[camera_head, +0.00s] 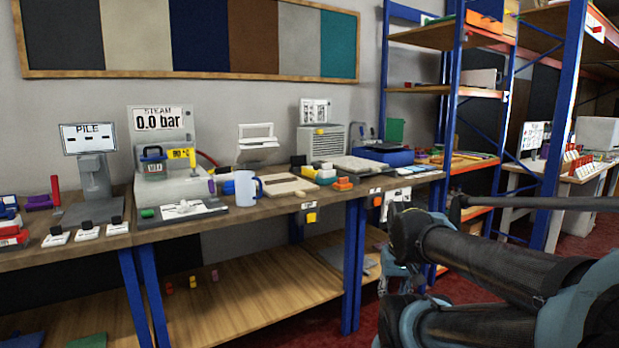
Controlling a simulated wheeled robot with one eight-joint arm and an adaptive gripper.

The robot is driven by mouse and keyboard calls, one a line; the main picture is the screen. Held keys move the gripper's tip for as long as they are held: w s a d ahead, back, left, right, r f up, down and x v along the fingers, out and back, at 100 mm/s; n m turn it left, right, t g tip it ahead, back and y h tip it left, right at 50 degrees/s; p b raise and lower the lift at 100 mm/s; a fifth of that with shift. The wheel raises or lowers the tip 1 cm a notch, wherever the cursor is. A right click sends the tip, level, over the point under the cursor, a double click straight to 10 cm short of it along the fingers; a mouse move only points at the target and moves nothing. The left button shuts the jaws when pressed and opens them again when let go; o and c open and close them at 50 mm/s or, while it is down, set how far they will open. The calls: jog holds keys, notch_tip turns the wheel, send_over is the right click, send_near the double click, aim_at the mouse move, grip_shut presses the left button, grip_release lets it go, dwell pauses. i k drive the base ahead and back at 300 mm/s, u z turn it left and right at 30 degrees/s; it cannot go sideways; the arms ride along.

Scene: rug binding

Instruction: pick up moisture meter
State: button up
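I cannot tell for certain which item is the moisture meter. Several small devices on the workbench (260,212) are too small to identify. A yellow and green block-like item (318,174) lies near the right-middle of the bench, beside an orange piece (343,184). A small yellow item (311,217) shows at the bench's front edge, under a white label. My dark arm links fill the lower right, in front of the bench's right end and the shelving. I cannot make out my gripper's fingers in this view.
A blue-grey mug (246,188) stands near the bench front. Behind it are a steam unit reading 0.0 bar (160,140) and a PILE stand (93,165). A blue-post shelf rack (450,100) stands right. Red floor (290,338) shows below. The lower shelf (240,305) is mostly bare.

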aim_at(308, 172)
jog(key=u, duration=0.05)
jog(key=i, duration=1.05)
jog(key=z, duration=0.05)
